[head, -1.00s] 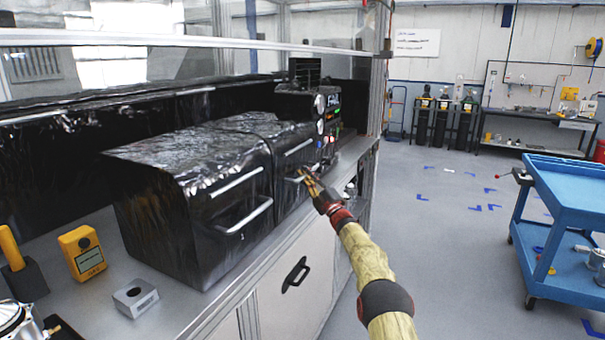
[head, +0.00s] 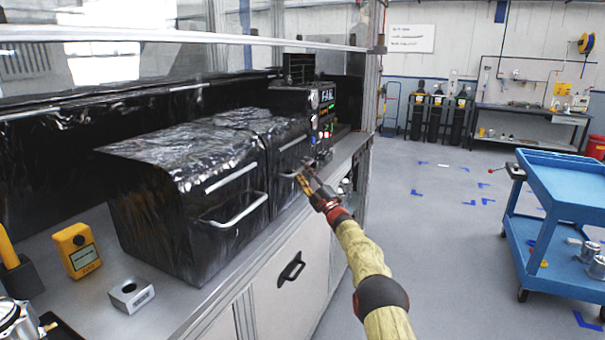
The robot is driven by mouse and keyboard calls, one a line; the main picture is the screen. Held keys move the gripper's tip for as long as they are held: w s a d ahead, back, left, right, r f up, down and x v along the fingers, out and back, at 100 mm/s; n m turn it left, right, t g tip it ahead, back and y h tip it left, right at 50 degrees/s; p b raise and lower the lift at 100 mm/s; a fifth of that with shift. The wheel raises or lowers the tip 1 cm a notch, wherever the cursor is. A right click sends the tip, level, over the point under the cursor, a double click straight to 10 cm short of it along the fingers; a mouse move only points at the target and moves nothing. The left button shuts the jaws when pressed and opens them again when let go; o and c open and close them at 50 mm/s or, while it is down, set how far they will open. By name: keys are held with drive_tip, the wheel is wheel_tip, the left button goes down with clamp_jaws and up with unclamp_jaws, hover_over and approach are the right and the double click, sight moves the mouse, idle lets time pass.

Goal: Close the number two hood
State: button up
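Two black foil-covered hoods stand side by side on the bench. The far one, the number two hood (head: 286,153), has its front panel hanging down, nearly level with the near hood's front. Its upper silver bar (head: 293,142) shows; its lower handle (head: 288,174) is partly hidden by my fingers. The near hood (head: 185,190) also has its front down, with a curved handle (head: 238,212). My gripper (head: 303,172) is in front of the number two hood, close to its lower handle. The fingers look apart with nothing between them; contact with the handle cannot be told.
A control box (head: 322,110) with lit displays stands beyond the hoods. A blue cart (head: 560,190) stands right; the floor between is clear.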

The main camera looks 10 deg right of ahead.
drive_tip(key=v, duration=1.2)
